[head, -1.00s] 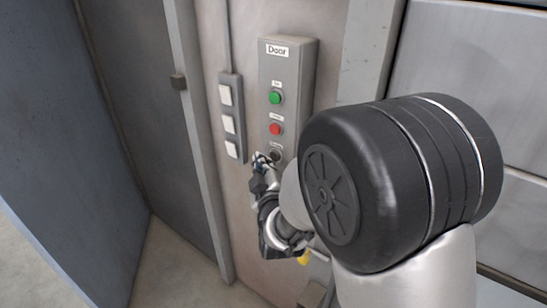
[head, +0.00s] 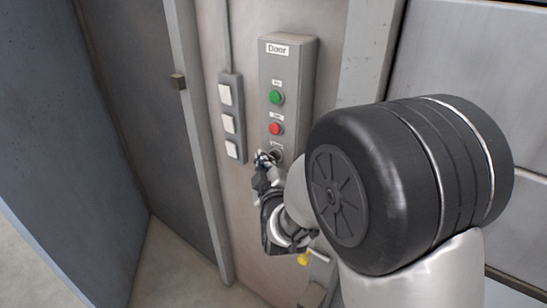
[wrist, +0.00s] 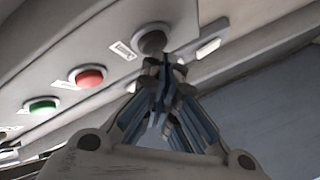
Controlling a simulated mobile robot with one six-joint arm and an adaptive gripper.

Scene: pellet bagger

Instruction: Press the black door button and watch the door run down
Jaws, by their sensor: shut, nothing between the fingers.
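The grey control box labelled "Door" (head: 288,75) is on the wall in the head view. It carries a green button (head: 277,97), a red button (head: 275,128) and, lowest, the black button, mostly hidden behind my gripper there. In the wrist view the black button (wrist: 152,40) shows beyond my fingertips, past the red button (wrist: 87,77) and green button (wrist: 40,105). My gripper (head: 264,160) is shut and empty, its tips at the black button. I cannot tell whether they touch it.
A panel of several white switches (head: 229,96) is on the wall left of the box. A grey post (head: 190,110) stands further left. A pale panelled surface (head: 470,60), perhaps the door, is at the right, partly behind my arm.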

